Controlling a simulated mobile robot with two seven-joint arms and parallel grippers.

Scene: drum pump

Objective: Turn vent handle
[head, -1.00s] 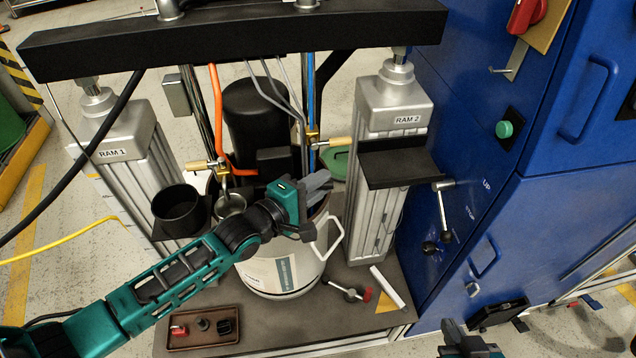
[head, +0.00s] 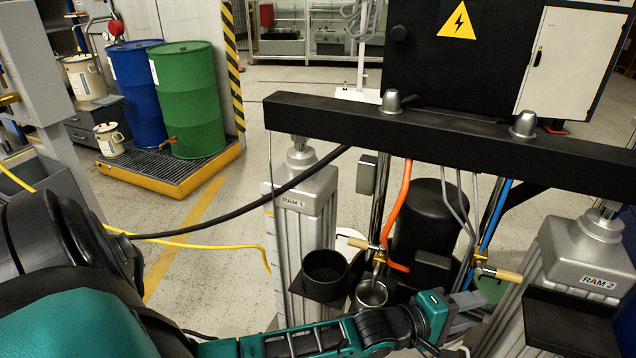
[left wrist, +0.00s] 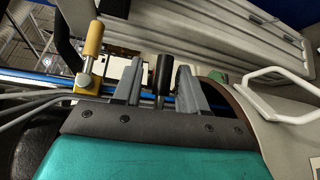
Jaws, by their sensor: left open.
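My left gripper (head: 474,308) is open, low in front of the pump between the two rams. In the left wrist view its two grey fingers (left wrist: 160,88) stand on either side of a black-gripped handle (left wrist: 162,72), apparently the vent handle, with a gap on each side. This handle is hidden behind the gripper in the head view. A brass valve with a tan handle (left wrist: 92,42) is to the left of the fingers; in the head view a tan-handled valve (head: 500,274) sits just above the gripper. My right gripper is not in view.
RAM 1 (head: 300,215) and RAM 2 (head: 585,262) flank the pump under a black crossbeam (head: 430,138). A black cup (head: 325,275) and hoses are close to my left arm. A white bail handle (left wrist: 285,92) is right of the fingers.

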